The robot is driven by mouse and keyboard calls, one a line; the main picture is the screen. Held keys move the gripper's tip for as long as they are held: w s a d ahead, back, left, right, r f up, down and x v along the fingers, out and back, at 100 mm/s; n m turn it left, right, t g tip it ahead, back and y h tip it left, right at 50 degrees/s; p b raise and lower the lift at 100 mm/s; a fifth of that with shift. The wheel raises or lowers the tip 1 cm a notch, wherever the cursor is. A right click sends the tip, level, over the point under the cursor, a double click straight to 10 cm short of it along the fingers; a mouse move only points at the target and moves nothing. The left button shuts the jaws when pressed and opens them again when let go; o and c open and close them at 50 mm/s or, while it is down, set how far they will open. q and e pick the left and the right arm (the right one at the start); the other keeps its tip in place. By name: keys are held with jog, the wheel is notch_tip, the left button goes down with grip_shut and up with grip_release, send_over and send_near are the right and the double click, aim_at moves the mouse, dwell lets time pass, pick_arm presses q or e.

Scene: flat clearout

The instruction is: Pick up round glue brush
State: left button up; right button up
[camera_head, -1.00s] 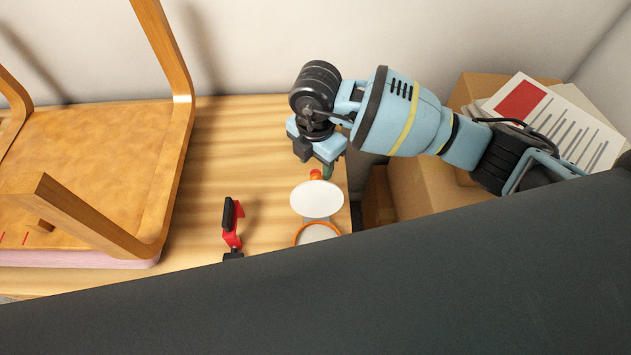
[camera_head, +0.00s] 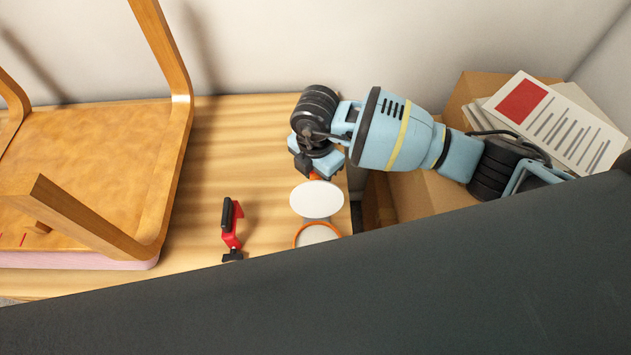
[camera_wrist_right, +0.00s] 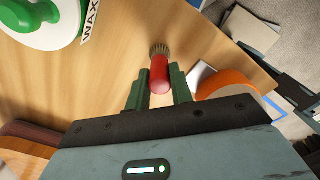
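The round glue brush (camera_wrist_right: 160,74) has a red handle and a ring of stiff brown bristles. In the right wrist view it lies between the two green fingers of my right gripper (camera_wrist_right: 160,88), bristles pointing away from the gripper. The fingers flank the handle closely and still look open, with a narrow gap beside it; I see no clear grip. In the head view only a small orange-red bit (camera_head: 314,176) shows below the right gripper, whose fingers are mostly hidden. My left gripper is not in view.
A white oval disc (camera_head: 317,199) and an orange-rimmed round item (camera_head: 317,233) stand just in front of the gripper. A red and black clamp (camera_head: 231,228) lies to their left. An upturned wooden chair (camera_head: 100,150) fills the left. Cardboard boxes (camera_head: 432,186) stand right.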

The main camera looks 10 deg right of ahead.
grip_shut()
